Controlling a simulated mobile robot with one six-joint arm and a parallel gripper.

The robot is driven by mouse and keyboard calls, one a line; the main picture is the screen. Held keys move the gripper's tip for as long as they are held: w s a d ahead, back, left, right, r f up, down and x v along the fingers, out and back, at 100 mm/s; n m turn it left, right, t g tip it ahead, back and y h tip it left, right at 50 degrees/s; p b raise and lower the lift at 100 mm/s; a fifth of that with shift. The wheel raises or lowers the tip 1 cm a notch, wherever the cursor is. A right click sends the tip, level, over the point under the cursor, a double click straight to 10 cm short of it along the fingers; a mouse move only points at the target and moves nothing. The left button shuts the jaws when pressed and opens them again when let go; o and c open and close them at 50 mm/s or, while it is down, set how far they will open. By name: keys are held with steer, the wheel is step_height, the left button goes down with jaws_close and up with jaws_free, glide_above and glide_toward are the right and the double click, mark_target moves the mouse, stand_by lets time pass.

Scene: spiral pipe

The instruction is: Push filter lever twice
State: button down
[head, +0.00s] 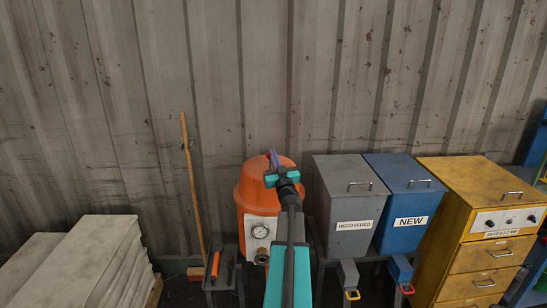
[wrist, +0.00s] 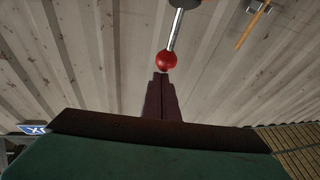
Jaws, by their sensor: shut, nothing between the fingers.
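The filter lever shows in the wrist view as a silver rod with a red ball knob (wrist: 167,60) at its end. My gripper's dark fingers (wrist: 161,78) are shut and empty, with their tips just short of the knob in the picture. I cannot tell whether they touch it. In the head view my gripper (head: 271,156) is over the top of the orange filter tank (head: 244,192), and my arm hides part of the tank. The lever is mostly hidden there behind my gripper.
A pressure gauge (head: 260,232) is on the tank's front. Right of it stand a grey RECOVERED bin (head: 353,207), a blue NEW bin (head: 408,203) and a yellow cabinet (head: 479,255). A broom (head: 190,180) leans on the metal wall. White slabs (head: 75,265) are stacked at left.

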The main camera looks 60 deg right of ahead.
steer(key=shift+s+a, duration=0.1)
steer(key=s+a+r+b, duration=0.1)
steer(key=s+a+r, duration=0.2)
steer(key=s+a, duration=0.6)
steer(key=shift+s, duration=0.4)
stand_by(0.4)
steer(key=shift+w+a, duration=0.1)
stand_by(0.9)
